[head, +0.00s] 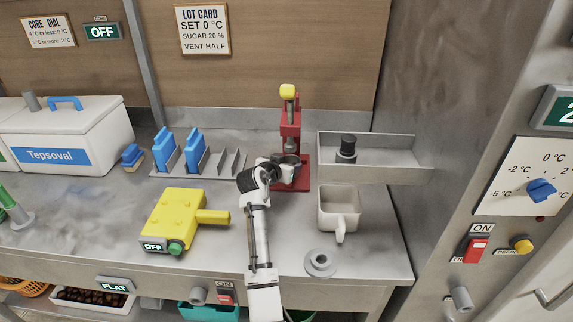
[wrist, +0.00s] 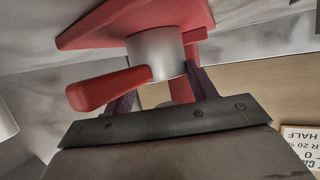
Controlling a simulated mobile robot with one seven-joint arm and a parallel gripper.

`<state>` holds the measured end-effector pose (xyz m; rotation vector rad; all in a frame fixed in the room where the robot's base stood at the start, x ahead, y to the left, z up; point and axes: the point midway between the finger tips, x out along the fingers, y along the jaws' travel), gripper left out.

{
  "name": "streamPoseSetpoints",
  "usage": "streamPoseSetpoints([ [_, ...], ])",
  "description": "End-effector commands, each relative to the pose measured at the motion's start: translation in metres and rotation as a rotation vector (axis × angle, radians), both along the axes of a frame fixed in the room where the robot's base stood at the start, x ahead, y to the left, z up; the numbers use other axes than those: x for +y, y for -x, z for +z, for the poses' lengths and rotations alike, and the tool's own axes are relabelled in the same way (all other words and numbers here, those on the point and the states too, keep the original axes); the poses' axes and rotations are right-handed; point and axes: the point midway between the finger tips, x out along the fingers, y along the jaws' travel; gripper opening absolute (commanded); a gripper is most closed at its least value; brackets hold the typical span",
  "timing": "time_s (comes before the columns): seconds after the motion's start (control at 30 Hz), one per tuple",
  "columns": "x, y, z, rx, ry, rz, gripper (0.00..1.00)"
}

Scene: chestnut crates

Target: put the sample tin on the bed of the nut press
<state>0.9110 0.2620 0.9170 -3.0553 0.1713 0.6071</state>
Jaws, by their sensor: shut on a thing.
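The nut press (head: 290,128) is red with a yellow knob on top and stands on the counter. Its red bed (head: 300,184) spreads around its foot. My gripper (head: 288,167) is over this bed, in front of the column. In the wrist view my gripper (wrist: 163,88) has its dark fingers on either side of a silvery cylinder, the sample tin (wrist: 152,56). The tin lies against the red bed (wrist: 95,28) in that view; I cannot tell whether it touches. The tin is mostly hidden in the head view. A rounded red bar (wrist: 108,89) shows beside it.
A white square mug (head: 338,212) and an open grey tray (head: 385,160) with a dark knobbed object stand right of the press. A grey ring (head: 320,262) lies in front. Left are a yellow box (head: 180,218) and a rack with blue plates (head: 195,150).

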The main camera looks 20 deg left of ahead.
Motion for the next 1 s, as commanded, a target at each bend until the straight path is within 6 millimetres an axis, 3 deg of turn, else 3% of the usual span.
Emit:
streamPoseSetpoints([
  [0.03, 0.0, 0.0, -0.001, 0.0, 0.0, 0.0, 0.59],
  [0.2, 0.0, 0.0, -0.001, 0.0, 0.0, 0.0, 0.78],
  [0.57, 0.0, 0.0, 0.006, 0.0, -0.001, 0.0, 0.78],
  [0.77, 0.003, 0.028, 0.012, -0.003, -0.001, 0.001, 0.78],
  [1.0, 0.009, 0.075, 0.032, -0.002, -0.002, 0.002, 0.78],
])
